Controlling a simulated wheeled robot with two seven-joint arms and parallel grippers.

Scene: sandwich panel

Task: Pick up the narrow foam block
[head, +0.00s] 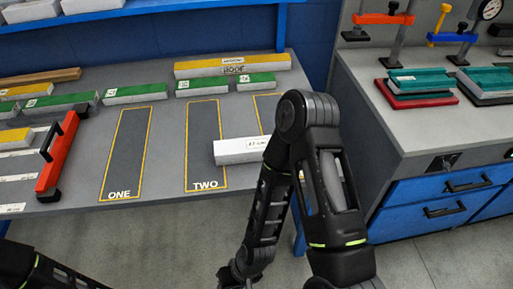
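A white block (232,152) with a small printed label lies across the right edge of lane TWO (203,120), on the grey table. My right arm's elbow hides its right end. Several white blocks with green tops, such as one at the middle left (135,94), stand in a row at the back. A longer yellow-topped block (210,70) lies behind them. The labels are too small to tell which block is the narrow foam one. My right arm bends over the table's right part and down to the bottom edge; its gripper is out of view. My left gripper is also out of view.
Lane ONE (126,150) is bare. A red-orange bar tool (58,152) with black ends stands at the left. A grey counter (400,118) with clamps, teal-topped stacks (420,80) and blue drawers (440,195) is at the right.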

